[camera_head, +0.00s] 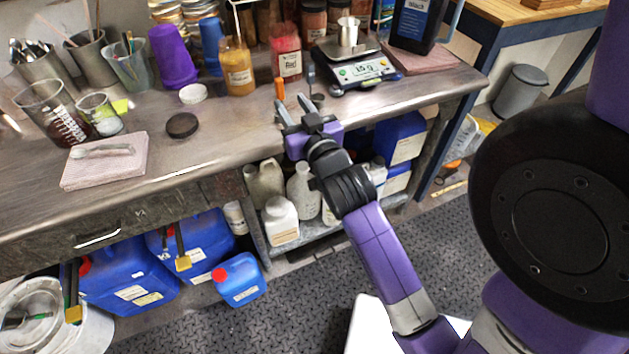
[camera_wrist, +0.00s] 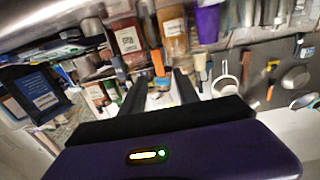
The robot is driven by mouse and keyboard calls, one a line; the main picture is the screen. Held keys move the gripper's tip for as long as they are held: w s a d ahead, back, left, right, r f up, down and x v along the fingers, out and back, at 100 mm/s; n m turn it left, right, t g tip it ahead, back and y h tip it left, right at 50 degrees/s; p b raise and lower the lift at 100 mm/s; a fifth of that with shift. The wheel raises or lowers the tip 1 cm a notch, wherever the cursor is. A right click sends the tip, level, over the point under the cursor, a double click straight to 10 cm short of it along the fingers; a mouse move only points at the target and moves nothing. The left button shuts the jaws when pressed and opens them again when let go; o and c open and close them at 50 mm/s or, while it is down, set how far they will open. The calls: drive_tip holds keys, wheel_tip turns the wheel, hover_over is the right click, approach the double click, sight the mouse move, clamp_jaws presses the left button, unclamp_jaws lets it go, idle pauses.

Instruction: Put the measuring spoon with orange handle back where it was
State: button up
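The spoon's bowl cannot be made out. In the wrist view, the orange handle (camera_wrist: 157,62) shows between and beyond the fingertips (camera_wrist: 162,78). I cannot tell whether it touches a finger.
A scale (camera_head: 356,72) with a metal cup (camera_head: 348,32) stands right of the gripper. Red (camera_head: 287,55) and yellow (camera_head: 237,68) jars stand behind. A dark lid (camera_head: 182,126) and folded cloth (camera_head: 105,168) lie left.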

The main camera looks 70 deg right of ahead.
drive_tip(key=s+a+f+n+t+y, duration=0.2)
drive_tip(key=a+f+n+y, duration=0.15)
drive_tip(key=a, duration=0.75)
drive_tip(key=s+a+f+n+t+y, duration=0.15)
drive_tip(key=a+f+y, duration=0.25)
drive_tip(key=a, duration=0.8)
drive_tip(key=s+a+n+y, duration=0.4)
drive_tip(key=s+a+y, duration=0.2)
drive_tip(key=s+a, duration=0.4)
drive_tip(key=s, duration=0.2)
drive_tip(key=shift+s+a+r+n, duration=0.3)
drive_tip(key=shift+n, duration=0.1)
drive_tip(key=shift+g, duration=0.25)
